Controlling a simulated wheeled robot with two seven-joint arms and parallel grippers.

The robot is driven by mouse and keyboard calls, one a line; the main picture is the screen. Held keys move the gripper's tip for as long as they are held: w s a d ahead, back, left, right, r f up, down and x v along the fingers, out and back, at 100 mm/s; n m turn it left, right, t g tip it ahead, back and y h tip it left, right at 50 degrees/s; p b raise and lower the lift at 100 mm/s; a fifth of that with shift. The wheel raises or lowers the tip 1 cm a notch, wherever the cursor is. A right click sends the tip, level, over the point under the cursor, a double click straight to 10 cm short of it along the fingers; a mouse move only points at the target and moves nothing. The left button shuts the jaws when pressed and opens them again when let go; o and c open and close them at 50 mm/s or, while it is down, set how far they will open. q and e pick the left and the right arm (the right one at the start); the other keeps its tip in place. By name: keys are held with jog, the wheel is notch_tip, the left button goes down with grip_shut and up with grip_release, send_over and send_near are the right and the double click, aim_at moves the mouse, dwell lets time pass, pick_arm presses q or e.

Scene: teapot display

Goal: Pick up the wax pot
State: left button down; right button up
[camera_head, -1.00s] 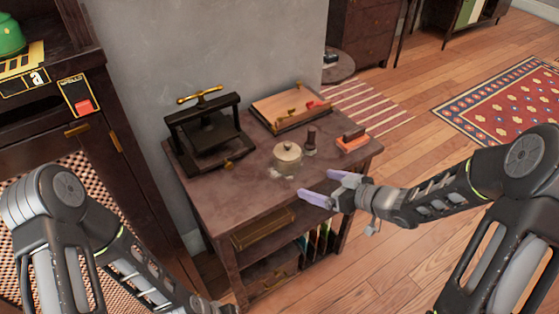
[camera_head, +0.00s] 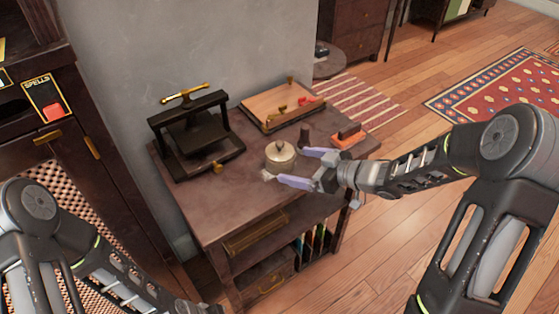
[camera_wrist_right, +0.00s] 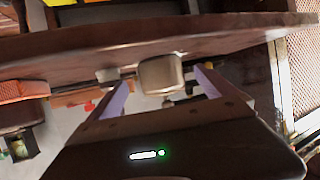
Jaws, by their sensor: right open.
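The wax pot (camera_head: 280,156) is a small round cream-grey pot with a knobbed lid, upright on the dark wooden table (camera_head: 215,205). In the right wrist view the pot (camera_wrist_right: 161,75) shows ahead, between the two finger lines. My right gripper (camera_head: 292,167) is open, with pale purple fingers pointing left at the pot. One finger is on the pot's near side and the other on its far right side. I cannot tell whether they touch it. My left arm is at the lower left; its gripper is out of view.
A black press (camera_head: 195,135) with a brass handle stands left of the pot. A wooden board (camera_head: 283,103) lies behind it. A dark stamp (camera_head: 304,138) and a red-orange block (camera_head: 348,137) are to the right. The table's front left is clear.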

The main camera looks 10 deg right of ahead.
aim_at(284, 161)
jog(key=shift+x, duration=2.7)
jog(key=shift+r, duration=0.2)
jog(key=shift+c, duration=0.5)
jog(key=c, duration=1.8)
jog(key=shift+w+r, duration=0.1)
jog(key=shift+c, duration=0.2)
notch_tip(284, 161, up, 10)
jog(key=shift+p, duration=1.05)
